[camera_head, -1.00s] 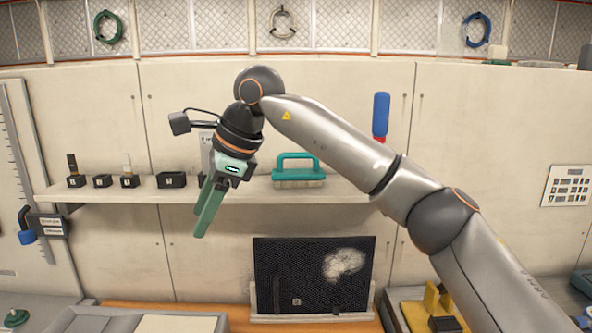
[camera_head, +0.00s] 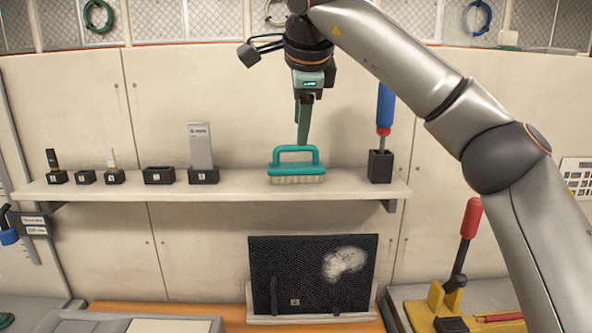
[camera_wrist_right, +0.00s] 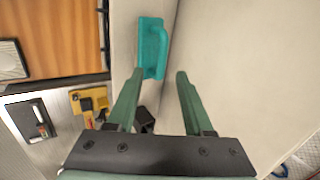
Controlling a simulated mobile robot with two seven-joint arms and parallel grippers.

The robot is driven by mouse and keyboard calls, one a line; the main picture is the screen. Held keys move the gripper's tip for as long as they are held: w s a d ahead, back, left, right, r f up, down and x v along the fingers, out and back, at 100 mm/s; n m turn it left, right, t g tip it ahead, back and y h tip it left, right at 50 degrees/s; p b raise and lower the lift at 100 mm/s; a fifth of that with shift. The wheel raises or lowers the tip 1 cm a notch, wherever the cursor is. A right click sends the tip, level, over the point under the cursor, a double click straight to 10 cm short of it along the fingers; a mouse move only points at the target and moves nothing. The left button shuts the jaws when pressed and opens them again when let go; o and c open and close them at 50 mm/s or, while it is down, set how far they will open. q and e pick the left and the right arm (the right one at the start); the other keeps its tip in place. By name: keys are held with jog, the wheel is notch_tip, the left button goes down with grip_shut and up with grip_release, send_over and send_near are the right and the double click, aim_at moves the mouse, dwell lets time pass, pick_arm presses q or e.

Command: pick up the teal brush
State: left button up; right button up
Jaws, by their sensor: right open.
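The teal brush (camera_head: 297,166) sits bristles down on the wall shelf, its arched handle on top. My right gripper (camera_head: 303,142) points down at the brush handle from above; in the head view its fingertips overlap or nearly reach the handle. In the right wrist view the brush (camera_wrist_right: 153,48) lies beyond the two green fingers (camera_wrist_right: 157,75), which are spread apart with nothing between them. Whether the tips touch the handle cannot be told. My left gripper is not in view.
The shelf (camera_head: 240,186) also holds a black holder with a blue-handled tool (camera_head: 385,108) to the right of the brush, and a grey upright plate (camera_head: 200,146) and several small black blocks to the left. A dark textured panel (camera_head: 312,274) stands below.

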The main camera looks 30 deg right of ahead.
send_over(298, 167)
notch_tip(298, 167, down, 4)
jog(key=shift+f+p, duration=0.15)
jog(key=shift+p, duration=0.15)
jog(key=shift+s, duration=0.1)
grip_shut()
dwell(1.1)
